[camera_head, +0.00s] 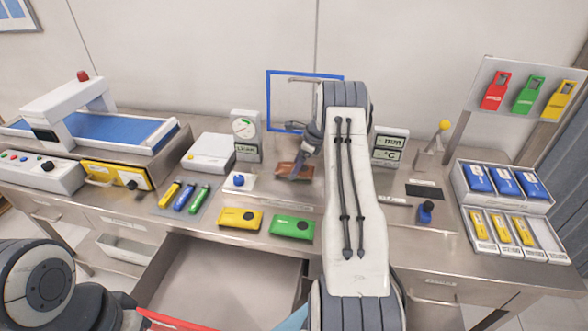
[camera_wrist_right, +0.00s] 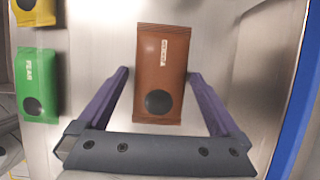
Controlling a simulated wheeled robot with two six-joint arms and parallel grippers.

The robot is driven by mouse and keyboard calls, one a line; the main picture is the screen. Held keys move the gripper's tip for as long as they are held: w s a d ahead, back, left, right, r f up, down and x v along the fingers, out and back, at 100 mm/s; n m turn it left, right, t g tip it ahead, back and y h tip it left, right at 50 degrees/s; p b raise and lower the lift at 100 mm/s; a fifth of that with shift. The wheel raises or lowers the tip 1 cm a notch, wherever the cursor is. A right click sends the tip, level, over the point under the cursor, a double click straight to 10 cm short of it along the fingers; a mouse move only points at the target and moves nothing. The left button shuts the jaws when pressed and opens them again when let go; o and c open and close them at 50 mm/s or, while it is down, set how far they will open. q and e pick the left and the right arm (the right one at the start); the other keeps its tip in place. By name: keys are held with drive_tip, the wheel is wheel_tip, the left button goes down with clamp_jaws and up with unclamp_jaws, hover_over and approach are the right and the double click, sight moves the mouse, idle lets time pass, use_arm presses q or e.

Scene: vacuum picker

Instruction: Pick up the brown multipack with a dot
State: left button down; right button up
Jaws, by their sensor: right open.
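The brown multipack (camera_head: 287,170) lies on the metal bench near the back, partly hidden by my right gripper (camera_head: 297,166). In the right wrist view the brown multipack (camera_wrist_right: 163,62) shows a black dot at its near end and a small pale label. My right gripper (camera_wrist_right: 159,75) is open, with one purple finger on each side of the pack's near half. Gaps show between both fingers and the pack; I cannot tell the height between them. My left arm shows at the lower left, but its gripper is out of view.
A yellow pack (camera_head: 240,219) and a green pack (camera_head: 292,227), each with a dark dot, lie nearer the bench's front edge. A blue frame (camera_head: 268,100) and a gauge box (camera_head: 245,130) stand behind. An open drawer (camera_head: 220,285) juts out below.

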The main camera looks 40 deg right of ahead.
drive_tip(key=c, duration=1.5)
drive_tip(key=shift+r, duration=0.15)
